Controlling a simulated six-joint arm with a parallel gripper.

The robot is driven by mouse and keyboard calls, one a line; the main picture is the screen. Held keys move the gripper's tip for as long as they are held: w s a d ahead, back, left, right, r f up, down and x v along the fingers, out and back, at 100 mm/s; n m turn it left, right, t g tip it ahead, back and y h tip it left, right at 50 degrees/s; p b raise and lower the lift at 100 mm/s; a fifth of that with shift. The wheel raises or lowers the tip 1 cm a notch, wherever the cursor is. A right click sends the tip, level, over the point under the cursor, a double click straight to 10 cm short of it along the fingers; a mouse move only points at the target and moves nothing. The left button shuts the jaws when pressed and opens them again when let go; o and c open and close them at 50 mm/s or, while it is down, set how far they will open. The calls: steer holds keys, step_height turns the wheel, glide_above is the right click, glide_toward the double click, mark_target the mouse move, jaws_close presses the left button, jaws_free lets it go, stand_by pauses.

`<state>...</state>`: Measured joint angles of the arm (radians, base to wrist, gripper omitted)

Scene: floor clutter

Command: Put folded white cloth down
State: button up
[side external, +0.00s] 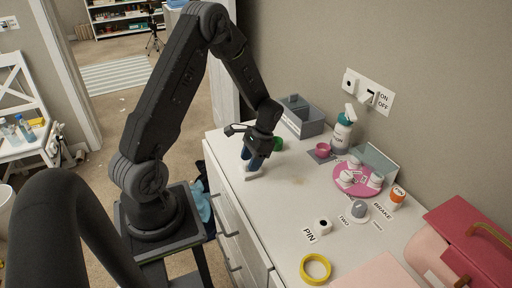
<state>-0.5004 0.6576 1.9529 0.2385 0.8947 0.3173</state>
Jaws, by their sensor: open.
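My gripper (254,163) is low over the left part of the white counter (285,212), near its front edge, pointing down. It is open. A small pale piece that looks like the folded white cloth (253,177) lies at the fingertips, on or just above the counter. Its colour is close to the counter's, and the gripper covers part of it. I cannot tell whether the fingers touch it.
A green item (277,144) stands close behind my gripper, with a grey box (302,117) beyond. A spray bottle (342,131), pink tray (358,180), yellow ring (315,268) and pink case (465,245) are to the right. The counter's middle is mostly clear.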

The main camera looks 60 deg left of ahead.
steer(key=v, duration=1.1)
steer(key=s+d+r+t+y, duration=0.1)
steer(key=s+d+r+t, duration=0.35)
steer(key=d+r, duration=0.7)
steer(key=s+d+r+t+h, duration=0.1)
steer(key=s+d+r+t, duration=0.3)
steer(key=s+d, duration=0.4)
steer(key=shift+s+r+t, duration=0.3)
steer(key=shift+s+t, duration=0.55)
steer(key=shift+s, duration=0.05)
steer(key=shift+d, duration=0.1)
steer(key=o, duration=0.9)
steer(key=shift+o, duration=0.2)
